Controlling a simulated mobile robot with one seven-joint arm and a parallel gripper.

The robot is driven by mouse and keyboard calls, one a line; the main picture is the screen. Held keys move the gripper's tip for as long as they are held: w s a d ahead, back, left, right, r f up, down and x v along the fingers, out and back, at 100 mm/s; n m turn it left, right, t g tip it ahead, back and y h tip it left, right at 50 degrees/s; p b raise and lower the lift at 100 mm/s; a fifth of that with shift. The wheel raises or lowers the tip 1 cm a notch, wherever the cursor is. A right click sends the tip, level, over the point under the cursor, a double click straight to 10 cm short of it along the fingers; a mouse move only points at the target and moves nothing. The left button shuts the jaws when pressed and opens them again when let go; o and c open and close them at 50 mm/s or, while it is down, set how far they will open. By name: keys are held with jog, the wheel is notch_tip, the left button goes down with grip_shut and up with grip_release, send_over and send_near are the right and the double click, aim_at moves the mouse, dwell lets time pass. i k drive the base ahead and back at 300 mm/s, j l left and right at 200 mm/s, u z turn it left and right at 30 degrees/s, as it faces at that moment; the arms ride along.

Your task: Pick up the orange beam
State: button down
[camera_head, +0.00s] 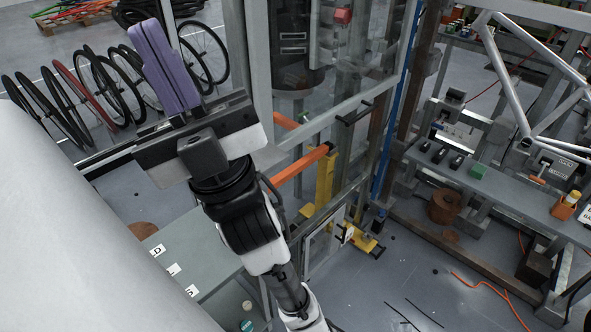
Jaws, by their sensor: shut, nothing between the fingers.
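An orange beam (300,166) shows just right of my wrist. It slants up to the right, and its right end has a dark tip beside a yellow upright (325,182). Its lower left end is hidden behind my arm. My gripper (149,36) is up and to the left of the beam, well apart from it in the picture. Its purple fingers are together with nothing between them.
A glass-paned metal frame (316,124) stands around the beam's area. A second orange piece (285,120) shows behind it. A grey panel with letter labels (205,250) lies below my wrist. A workbench (490,185) is at right. Several wheels (97,82) stand at upper left.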

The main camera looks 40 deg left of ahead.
aim_at(286, 175)
jog(key=u, duration=0.6)
jog(key=i+l+u, duration=0.1)
jog(key=u, duration=0.3)
jog(key=l+u, duration=0.1)
jog(key=u, duration=0.3)
jog(key=i+l+u, duration=0.15)
jog(key=u, duration=0.25)
jog(key=i+l+u, duration=0.1)
jog(key=l+u, duration=0.85)
jog(key=l, duration=0.9)
jog(key=k+l+u, duration=0.45)
jog(key=k, duration=0.4)
jog(key=i+l+z, duration=0.2)
jog(key=i, duration=0.25)
jog(key=i+l+z, duration=0.2)
jog(key=i, duration=0.25)
